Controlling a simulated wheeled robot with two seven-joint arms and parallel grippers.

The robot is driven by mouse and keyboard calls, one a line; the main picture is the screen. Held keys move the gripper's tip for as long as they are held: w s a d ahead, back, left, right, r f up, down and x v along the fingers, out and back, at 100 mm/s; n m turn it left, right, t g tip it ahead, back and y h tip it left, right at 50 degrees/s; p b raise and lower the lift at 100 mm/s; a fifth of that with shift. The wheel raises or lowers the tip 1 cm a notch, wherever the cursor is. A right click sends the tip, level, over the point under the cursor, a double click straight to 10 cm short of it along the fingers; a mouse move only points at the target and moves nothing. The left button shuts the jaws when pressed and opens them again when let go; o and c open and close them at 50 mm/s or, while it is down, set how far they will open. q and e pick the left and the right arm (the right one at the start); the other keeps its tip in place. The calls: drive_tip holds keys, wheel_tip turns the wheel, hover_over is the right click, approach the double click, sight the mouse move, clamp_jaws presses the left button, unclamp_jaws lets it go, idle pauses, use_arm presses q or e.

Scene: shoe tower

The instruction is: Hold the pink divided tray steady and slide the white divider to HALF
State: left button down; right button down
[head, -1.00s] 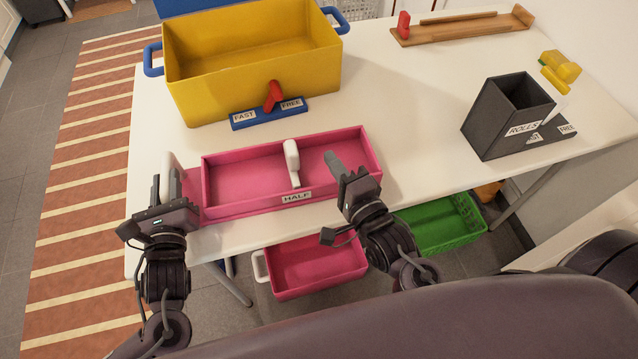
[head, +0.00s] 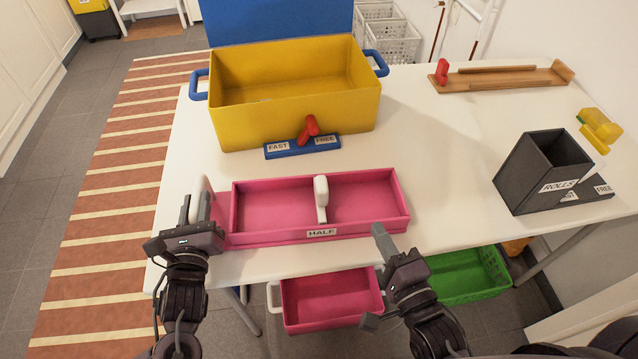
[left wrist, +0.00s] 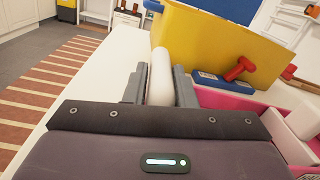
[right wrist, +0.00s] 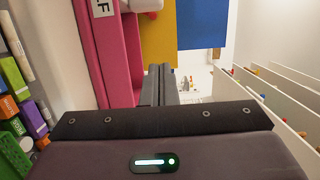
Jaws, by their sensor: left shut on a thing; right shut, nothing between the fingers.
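The pink divided tray (head: 275,237) lies on the white table. Its white divider (head: 321,198) stands upright inside, in line with the HALF label (head: 321,233) on the front wall. My left gripper (head: 196,212) is shut on the tray's white handle (head: 201,190) at the left end; the handle also shows between the fingers in the left wrist view (left wrist: 160,78). My right gripper (head: 381,238) is shut and empty, in front of the tray's right part and apart from the divider. In the right wrist view its fingers (right wrist: 158,85) are together beside the pink wall.
A yellow bin (head: 290,115) with blue handles stands behind the tray, with a blue FAST/FREE bar (head: 302,147) and red lever in front. A dark ROLLS box (head: 540,175) is at right. Pink (head: 330,300) and green (head: 465,275) bins are below the table edge.

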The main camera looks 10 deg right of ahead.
use_arm(q)
drive_tip(key=c, duration=1.1)
unclamp_jaws()
drive_tip(key=shift+d+f, duration=0.1)
drive_tip(key=shift+f, duration=0.15)
drive_tip(key=shift+f, duration=0.15)
drive_tip(key=s, duration=1.1)
drive_tip(key=shift+s+a, duration=0.3)
drive_tip(key=shift+s, duration=0.25)
